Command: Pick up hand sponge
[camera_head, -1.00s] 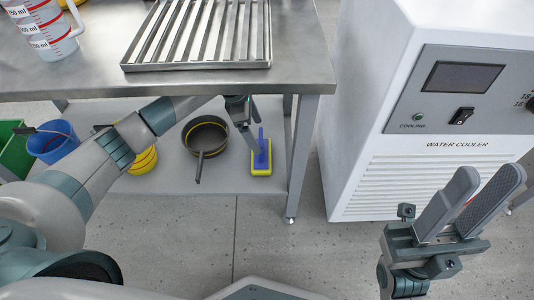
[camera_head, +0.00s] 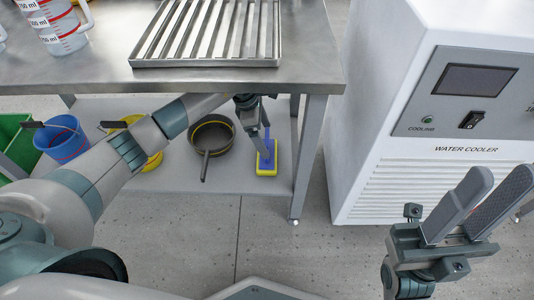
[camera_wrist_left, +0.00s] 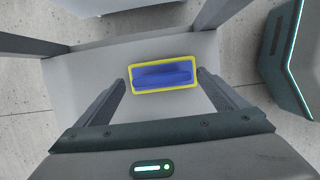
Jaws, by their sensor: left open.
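The hand sponge (camera_head: 267,160) has a blue handle and top on a yellow base. It lies on the lower shelf (camera_head: 225,178) under the steel table, near the shelf's right end. In the left wrist view the sponge (camera_wrist_left: 165,76) lies ahead of and between the two fingers of my left gripper (camera_wrist_left: 168,92). My left gripper (camera_head: 261,128) reaches under the tabletop; it is open and empty, just above the sponge. In the head view its fingers partly cover the sponge's handle. My right gripper (camera_head: 478,205) is open and empty in front of the water cooler.
A dark pan (camera_head: 212,134) stands left of the sponge on the shelf. A yellow bucket (camera_head: 150,160) and a blue bucket (camera_head: 62,140) are farther left. A table leg (camera_head: 309,160) stands right of the sponge. The white water cooler (camera_head: 380,120) is beyond it.

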